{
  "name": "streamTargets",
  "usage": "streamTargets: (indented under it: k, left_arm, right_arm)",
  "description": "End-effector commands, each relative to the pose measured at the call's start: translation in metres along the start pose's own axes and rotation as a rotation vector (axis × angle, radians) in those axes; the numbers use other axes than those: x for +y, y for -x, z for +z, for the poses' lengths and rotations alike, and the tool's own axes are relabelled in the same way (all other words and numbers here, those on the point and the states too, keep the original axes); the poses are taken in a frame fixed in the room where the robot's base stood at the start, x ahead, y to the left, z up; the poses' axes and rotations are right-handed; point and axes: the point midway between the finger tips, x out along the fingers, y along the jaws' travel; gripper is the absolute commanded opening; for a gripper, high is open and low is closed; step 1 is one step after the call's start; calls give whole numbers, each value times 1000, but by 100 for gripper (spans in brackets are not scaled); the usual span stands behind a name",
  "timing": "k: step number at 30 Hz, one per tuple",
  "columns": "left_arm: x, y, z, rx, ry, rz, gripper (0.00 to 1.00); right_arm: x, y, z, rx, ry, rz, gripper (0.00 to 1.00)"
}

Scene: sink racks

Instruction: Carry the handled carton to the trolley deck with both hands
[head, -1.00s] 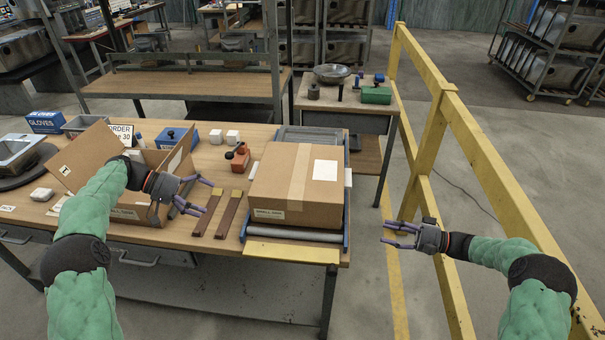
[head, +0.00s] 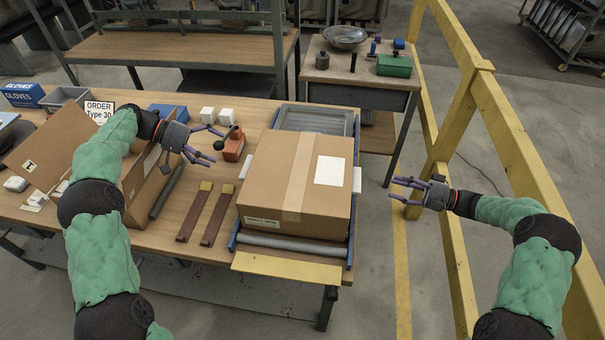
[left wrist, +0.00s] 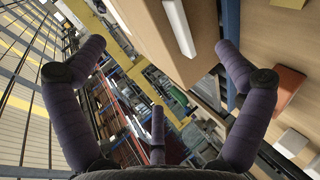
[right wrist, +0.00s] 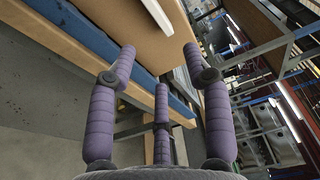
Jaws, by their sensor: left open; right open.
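The closed brown carton (head: 270,188) rests on the roller stand (head: 290,270) at the right end of the bench. A white handle (head: 357,180) shows on its right side, and a small part of the left handle (head: 245,166) shows on the other. My left gripper (head: 222,145) is open and empty, left of the carton's far left corner; the carton's side and white handle (left wrist: 180,28) show in the left wrist view. My right gripper (head: 394,188) is open and empty, right of the carton and apart from it. The right handle (right wrist: 157,16) shows at the top of the right wrist view. No trolley deck is identifiable.
A yellow railing (head: 480,125) stands close to my right arm. An open carton (head: 140,185), two brown strips (head: 205,215), an orange block (head: 234,147) and white blocks (head: 217,116) are on the bench. A side table (head: 360,75) with a green box (head: 394,66) stands behind.

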Motion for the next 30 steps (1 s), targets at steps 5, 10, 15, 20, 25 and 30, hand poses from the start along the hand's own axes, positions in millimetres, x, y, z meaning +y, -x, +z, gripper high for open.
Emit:
streamTargets:
  k: [5, 10, 15, 20, 25, 30]
  left_arm:
    - [0, 0, 0, 0, 0, 0, 100]
    - [0, -4, 0, -1, 0, 0, 100]
    - [0, -23, 0, -2, 0, 1, 100]
    - [1, -50, 0, -2, 0, 0, 100]
    - [1, -78, 0, -2, 0, 1, 100]
    - [0, -97, 0, -1, -1, 1, 100]
  right_arm:
    - [0, 0, 0, 0, 0, 0, 50]
    - [0, -4, 0, -1, 0, -1, 50]
    - [0, -24, 0, -3, 0, 0, 50]
    - [0, -51, 1, -4, -1, -1, 50]
    - [0, -78, 1, -4, 0, -1, 50]
    - [0, -98, 0, -2, 0, -1, 50]
